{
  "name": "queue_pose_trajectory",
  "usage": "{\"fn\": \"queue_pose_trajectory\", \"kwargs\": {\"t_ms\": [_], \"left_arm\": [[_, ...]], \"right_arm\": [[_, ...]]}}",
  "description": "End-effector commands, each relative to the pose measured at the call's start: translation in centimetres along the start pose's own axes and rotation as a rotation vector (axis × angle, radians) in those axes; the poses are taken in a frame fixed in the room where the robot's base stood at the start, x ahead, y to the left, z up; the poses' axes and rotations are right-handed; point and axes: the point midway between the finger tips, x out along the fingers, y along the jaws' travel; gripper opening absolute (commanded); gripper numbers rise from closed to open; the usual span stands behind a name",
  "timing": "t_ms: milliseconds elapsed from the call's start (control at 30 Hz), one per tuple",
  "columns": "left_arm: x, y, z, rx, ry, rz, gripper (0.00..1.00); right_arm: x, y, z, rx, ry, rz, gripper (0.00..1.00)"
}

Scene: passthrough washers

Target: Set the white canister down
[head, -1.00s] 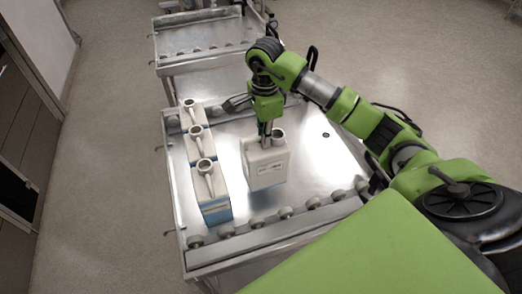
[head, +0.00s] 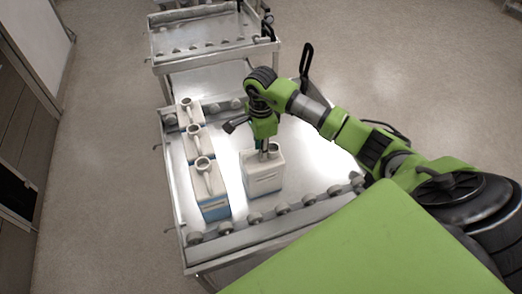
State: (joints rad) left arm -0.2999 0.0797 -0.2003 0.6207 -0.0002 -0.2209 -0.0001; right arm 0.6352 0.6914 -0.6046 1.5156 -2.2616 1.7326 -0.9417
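The white canister (head: 263,178) is upright over the metal cart top, right of a row of similar canisters. Its base looks to be at the cart surface, with no clear gap below it. My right gripper (head: 265,151) is directly above, pointing down, with its fingers at the canister's top by the handle and spout. It looks shut on the canister, though the arm and spout partly hide the fingertips. My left gripper is not in view.
Several white-and-blue canisters (head: 212,196) stand in a row along the cart's left side. The metal cart (head: 310,158) has rollers along its near edge and free surface to the right. Another cart (head: 205,42) stands behind.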

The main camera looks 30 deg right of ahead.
Motion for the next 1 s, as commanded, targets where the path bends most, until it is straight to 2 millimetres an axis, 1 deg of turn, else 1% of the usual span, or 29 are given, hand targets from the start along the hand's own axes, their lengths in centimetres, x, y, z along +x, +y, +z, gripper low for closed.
{"fn": "queue_pose_trajectory", "kwargs": {"t_ms": [267, 367, 433, 567, 800, 900, 1000], "left_arm": [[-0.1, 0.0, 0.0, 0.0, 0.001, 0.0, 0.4], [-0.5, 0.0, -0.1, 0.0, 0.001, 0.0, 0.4], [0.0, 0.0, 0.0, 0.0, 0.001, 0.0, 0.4], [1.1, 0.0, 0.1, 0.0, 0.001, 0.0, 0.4], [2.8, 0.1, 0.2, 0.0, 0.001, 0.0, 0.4], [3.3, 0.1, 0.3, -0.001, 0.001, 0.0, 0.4], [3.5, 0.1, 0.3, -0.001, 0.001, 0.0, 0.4]], "right_arm": [[0.1, 0.2, 0.0, -0.001, 0.001, 0.005, 0.26], [-0.2, 0.2, 0.0, -0.001, 0.001, 0.006, 0.26], [-0.7, 0.0, 0.0, -0.001, 0.001, 0.001, 0.26], [-2.9, -0.1, 0.0, -0.002, 0.001, -0.002, 0.26], [-8.3, -0.1, 0.0, -0.001, -0.001, -0.003, 0.26], [-10.0, 0.0, 0.0, -0.001, 0.001, -0.001, 0.26], [-11.3, 0.0, 0.0, 0.0, 0.0, 0.002, 0.26]]}}
